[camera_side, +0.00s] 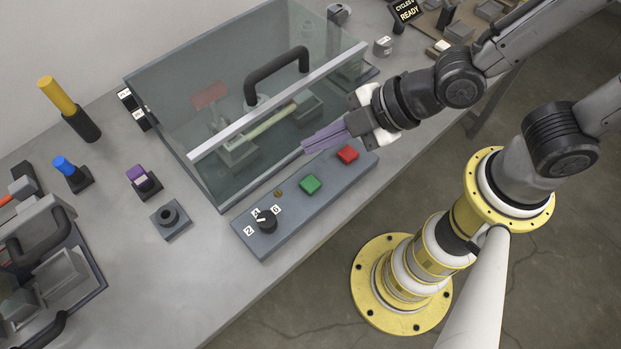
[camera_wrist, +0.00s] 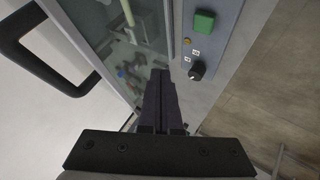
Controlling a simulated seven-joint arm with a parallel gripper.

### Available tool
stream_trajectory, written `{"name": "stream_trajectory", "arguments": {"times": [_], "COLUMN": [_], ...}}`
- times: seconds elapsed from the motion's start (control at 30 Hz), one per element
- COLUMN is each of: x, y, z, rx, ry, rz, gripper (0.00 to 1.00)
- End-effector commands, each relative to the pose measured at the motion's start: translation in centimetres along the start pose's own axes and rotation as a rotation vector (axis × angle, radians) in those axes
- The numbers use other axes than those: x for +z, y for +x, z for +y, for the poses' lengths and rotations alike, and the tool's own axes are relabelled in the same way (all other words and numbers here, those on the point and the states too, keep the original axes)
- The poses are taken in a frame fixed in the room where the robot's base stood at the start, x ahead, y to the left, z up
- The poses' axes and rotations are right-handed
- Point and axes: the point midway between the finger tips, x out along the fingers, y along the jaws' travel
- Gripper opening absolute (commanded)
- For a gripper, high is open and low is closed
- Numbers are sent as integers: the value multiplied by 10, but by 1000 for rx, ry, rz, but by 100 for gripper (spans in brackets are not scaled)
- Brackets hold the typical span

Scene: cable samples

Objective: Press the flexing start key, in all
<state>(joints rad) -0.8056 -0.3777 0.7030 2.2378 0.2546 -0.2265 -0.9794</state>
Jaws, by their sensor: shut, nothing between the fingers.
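A control panel (camera_side: 335,190) runs along the front of the glass-covered tester. It bears a green key (camera_side: 310,184), a red key (camera_side: 347,154) and a black rotary knob (camera_side: 265,221) with number labels. The green key also shows near the top of the wrist view (camera_wrist: 204,21), with the knob (camera_wrist: 197,70) below it. My gripper (camera_side: 305,147) is shut and empty, its purple fingers pointing left above the panel, close to the cover's front edge. In the wrist view the dark fingertips (camera_wrist: 161,72) lie left of the knob. They appear apart from the keys.
The transparent cover (camera_side: 220,115) with its black handle (camera_side: 277,70) appears closed over a cable fixture. A small display (camera_side: 406,10) reads READY. Yellow, blue and purple-topped pieces stand in holders at left, beside an empty holder (camera_side: 170,218). The table's front edge is clear.

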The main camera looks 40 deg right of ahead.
Motion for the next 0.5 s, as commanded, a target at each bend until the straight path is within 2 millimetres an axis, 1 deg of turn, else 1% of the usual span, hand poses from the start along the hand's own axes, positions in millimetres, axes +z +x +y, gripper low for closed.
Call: {"name": "stream_trajectory", "arguments": {"times": [0.13, 0.27, 0.5], "x": [1, 4, 19], "y": [0, 5, 24], "z": [0, -3, -18], "rx": [0, -1, -3], "ry": [1, 2, 1], "rz": [-1, -4, -5], "gripper": [0, 0, 0]}}
